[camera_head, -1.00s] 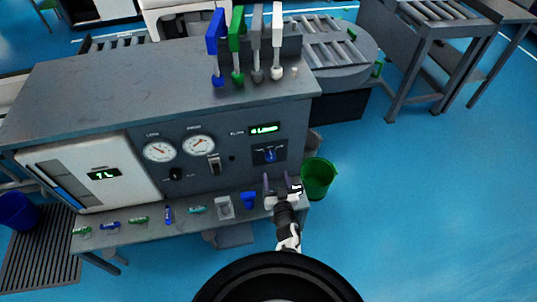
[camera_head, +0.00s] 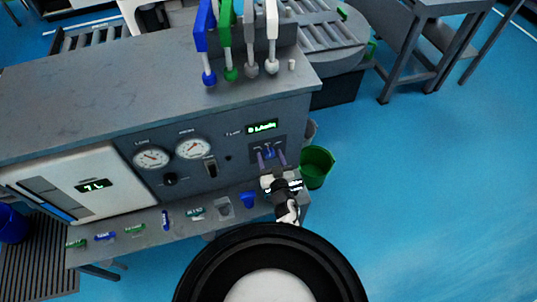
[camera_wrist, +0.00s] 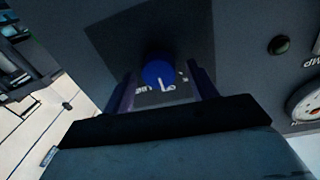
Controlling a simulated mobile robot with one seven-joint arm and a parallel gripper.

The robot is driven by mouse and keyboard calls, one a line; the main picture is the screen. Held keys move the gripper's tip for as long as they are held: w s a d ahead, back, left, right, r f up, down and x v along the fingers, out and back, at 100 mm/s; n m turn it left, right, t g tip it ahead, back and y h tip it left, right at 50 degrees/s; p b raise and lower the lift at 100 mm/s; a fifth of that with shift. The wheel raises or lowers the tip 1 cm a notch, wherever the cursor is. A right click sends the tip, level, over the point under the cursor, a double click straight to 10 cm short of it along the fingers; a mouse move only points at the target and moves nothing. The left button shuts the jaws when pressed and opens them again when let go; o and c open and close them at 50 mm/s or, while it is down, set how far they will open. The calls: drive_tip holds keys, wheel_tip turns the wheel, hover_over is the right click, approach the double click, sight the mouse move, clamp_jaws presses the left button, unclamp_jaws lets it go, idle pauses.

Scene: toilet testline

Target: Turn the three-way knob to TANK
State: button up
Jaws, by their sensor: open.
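The three-way knob is a blue round knob (camera_head: 269,153) on a dark square plate at the right end of the panel front, below a green display. In the wrist view the blue knob (camera_wrist: 158,72) sits near the picture's middle, with a white mark toward its lower edge. Small white lettering beside it is too blurred to read. My gripper (camera_head: 271,157) is open in front of the plate. In the wrist view its two purple fingers (camera_wrist: 163,82) stand apart, one on each side of the knob. I cannot tell whether they touch it.
Left of the plate are a black switch (camera_head: 211,168), two round gauges (camera_head: 151,159) and a black knob (camera_head: 170,179). A narrow shelf below holds a blue cup (camera_head: 249,200) and several small tagged items. A green bucket (camera_head: 315,167) stands at right. Floor on the right is clear.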

drive_tip(key=c, duration=1)
drive_tip(key=shift+n, duration=0.3)
drive_tip(key=n+b, duration=0.2)
drive_tip(key=n, duration=0.2)
drive_tip(key=shift+f, duration=0.1)
drive_tip(key=n+b, duration=0.2)
drive_tip(key=n, duration=0.3)
drive_tip(key=shift+a+n, duration=0.1)
drive_tip(key=shift+n, duration=0.2)
drive_tip(key=o, duration=1)
